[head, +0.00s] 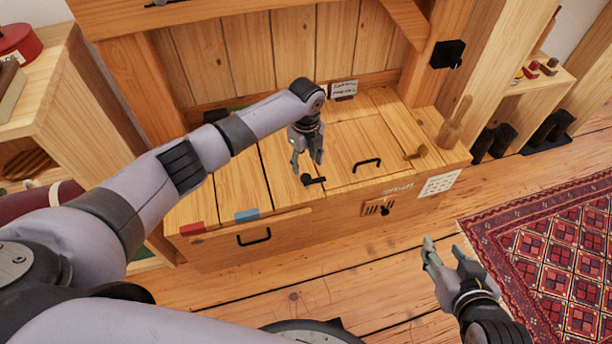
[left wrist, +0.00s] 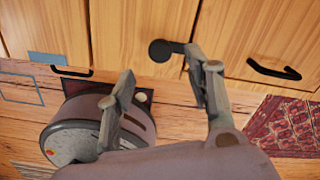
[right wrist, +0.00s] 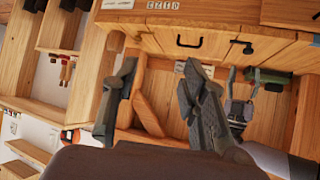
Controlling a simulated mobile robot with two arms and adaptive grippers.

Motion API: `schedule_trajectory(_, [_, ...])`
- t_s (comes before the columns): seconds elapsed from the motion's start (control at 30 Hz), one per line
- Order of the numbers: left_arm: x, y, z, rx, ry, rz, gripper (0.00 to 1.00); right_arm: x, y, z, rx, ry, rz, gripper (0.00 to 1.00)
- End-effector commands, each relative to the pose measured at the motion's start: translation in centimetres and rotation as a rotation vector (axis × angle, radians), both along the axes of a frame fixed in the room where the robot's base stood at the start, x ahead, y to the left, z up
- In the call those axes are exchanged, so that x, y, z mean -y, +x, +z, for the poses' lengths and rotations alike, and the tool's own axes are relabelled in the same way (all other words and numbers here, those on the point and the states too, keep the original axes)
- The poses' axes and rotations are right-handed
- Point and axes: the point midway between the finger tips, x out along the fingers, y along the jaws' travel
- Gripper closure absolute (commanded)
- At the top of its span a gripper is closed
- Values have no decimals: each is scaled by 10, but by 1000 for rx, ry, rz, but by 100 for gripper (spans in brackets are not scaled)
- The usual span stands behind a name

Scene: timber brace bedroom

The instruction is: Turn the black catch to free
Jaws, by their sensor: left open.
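A small black catch (head: 314,180) with a round knob and a short arm lies on the wooden bench top, by the front edge of the lid (head: 345,150). It also shows in the left wrist view (left wrist: 160,50), its short arm pointing right, and in the right wrist view (right wrist: 243,46). My left gripper (head: 308,158) is open and points down just above the catch. In the left wrist view one finger overlaps the end of the catch's arm; I cannot tell if they touch. My right gripper (head: 452,262) is open and empty over the floor, away from the bench.
A black handle (head: 367,163) is on the lid, and another (head: 254,237) is on the bench front. A wooden peg (head: 455,122) stands at the bench's right end. A black fitting (head: 447,54) is on the right post. A patterned red rug (head: 545,250) covers the floor at right.

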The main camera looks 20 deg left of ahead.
Motion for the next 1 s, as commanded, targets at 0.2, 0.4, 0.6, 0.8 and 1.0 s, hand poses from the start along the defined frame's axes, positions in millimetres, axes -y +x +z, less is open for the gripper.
schedule_trajectory(0.2, [0, 0, -31, -1, 1, -1, 52, -13, 29, 33, 231, 54, 17, 60])
schedule_trajectory(0.4, [0, 0, -51, 0, 0, 0, 52, -22, 44, 67, 416, 98, 29, 60])
schedule_trajectory(0.6, [0, 0, -61, 0, 0, -1, 52, -26, 49, 88, 523, 125, 36, 60])
schedule_trajectory(0.8, [0, 0, -63, 1, 0, -1, 52, -27, 50, 94, 550, 132, 36, 60])
schedule_trajectory(1.0, [0, 0, -63, 1, 0, -1, 54, -27, 50, 94, 549, 132, 36, 60])
